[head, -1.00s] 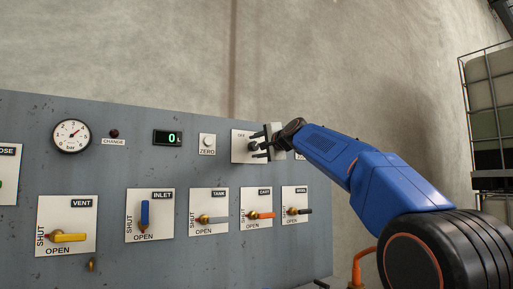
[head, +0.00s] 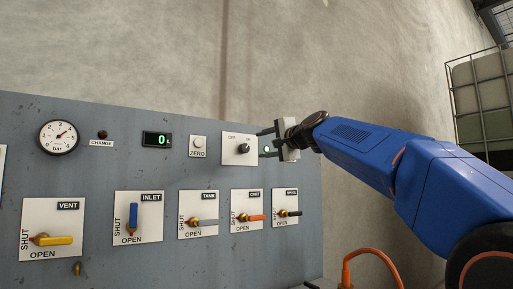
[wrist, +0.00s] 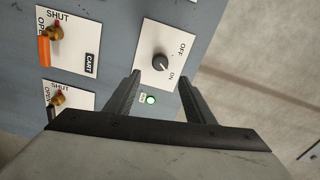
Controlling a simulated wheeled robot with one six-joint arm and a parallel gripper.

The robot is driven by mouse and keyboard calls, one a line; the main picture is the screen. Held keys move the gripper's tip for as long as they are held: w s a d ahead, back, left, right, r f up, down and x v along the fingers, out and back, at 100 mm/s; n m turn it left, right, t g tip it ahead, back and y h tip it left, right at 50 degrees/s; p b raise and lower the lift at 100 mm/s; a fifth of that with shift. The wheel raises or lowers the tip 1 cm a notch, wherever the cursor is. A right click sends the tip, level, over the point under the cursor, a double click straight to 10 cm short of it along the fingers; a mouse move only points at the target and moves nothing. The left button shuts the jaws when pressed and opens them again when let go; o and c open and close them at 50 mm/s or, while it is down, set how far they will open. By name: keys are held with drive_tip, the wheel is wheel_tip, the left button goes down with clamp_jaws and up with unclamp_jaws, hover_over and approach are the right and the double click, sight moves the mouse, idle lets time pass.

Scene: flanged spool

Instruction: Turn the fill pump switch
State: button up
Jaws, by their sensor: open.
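The switch is a black round knob (head: 243,148) on a white plate marked OFF and ON, at the upper right of the grey panel. It also shows in the wrist view (wrist: 160,63), just beyond the fingertips. I cannot tell for sure which mark its pointer faces. My gripper (head: 266,143) is open and empty, just right of the switch plate in the head view. In the wrist view its two fingers (wrist: 159,79) are spread apart, and the knob stands clear of them. A small green lamp (wrist: 150,99) beside the plate is lit and shows between the fingers.
A row of valve handles, including the orange CART handle (head: 255,217), lies below the switch. A white ZERO button (head: 198,146) and a display (head: 157,139) reading 0 are to the left. Bare wall lies above and right of the panel.

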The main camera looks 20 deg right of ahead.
drive_tip(key=v, duration=0.5)
drive_tip(key=shift+s+d, duration=0.15)
drive_tip(key=shift+s, duration=0.15)
